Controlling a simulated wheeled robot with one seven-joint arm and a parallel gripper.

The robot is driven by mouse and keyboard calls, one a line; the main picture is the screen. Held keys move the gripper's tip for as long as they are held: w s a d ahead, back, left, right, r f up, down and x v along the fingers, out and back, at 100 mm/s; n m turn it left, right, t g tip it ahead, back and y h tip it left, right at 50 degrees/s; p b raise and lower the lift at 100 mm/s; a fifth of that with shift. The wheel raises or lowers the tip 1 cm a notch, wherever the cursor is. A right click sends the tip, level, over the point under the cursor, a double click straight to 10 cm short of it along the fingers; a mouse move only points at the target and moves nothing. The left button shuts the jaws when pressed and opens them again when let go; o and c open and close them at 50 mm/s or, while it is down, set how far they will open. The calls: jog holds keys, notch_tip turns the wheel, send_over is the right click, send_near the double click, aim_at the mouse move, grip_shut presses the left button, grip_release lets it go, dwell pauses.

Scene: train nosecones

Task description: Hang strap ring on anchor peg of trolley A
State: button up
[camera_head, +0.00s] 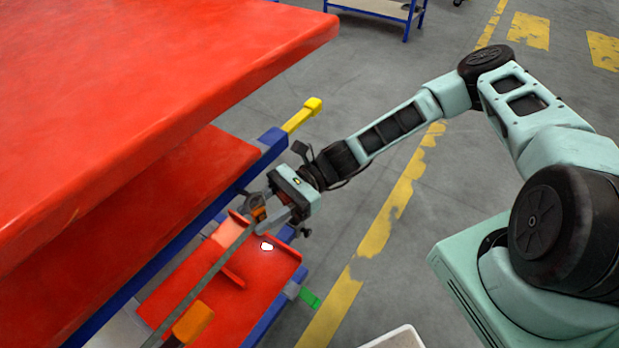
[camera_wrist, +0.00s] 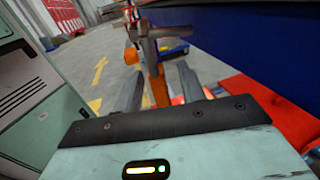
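A grey strap (camera_head: 205,280) runs up across the low red deck of the blue-framed trolley, with an orange block (camera_head: 192,322) near its lower end. Its upper end meets a small orange piece (camera_head: 258,211) beside grey metal at the blue rail; I cannot tell ring from peg there. My gripper (camera_head: 279,213) is at this spot. In the wrist view, my gripper (camera_wrist: 159,80) has its fingers apart, with an orange strip (camera_wrist: 157,88) between them and visible gaps beside it. A grey metal fitting (camera_wrist: 150,30) stands just beyond the fingertips. No trolley letter is readable.
A yellow handle (camera_head: 303,115) sticks out from the blue rail (camera_head: 262,148). A green tab (camera_head: 309,299) is at the lower corner.

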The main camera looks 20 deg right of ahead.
jog(key=b+v, duration=0.2)
jog(key=v, duration=1.3)
jog(key=shift+d, duration=0.15)
jog(key=shift+w+d, duration=0.1)
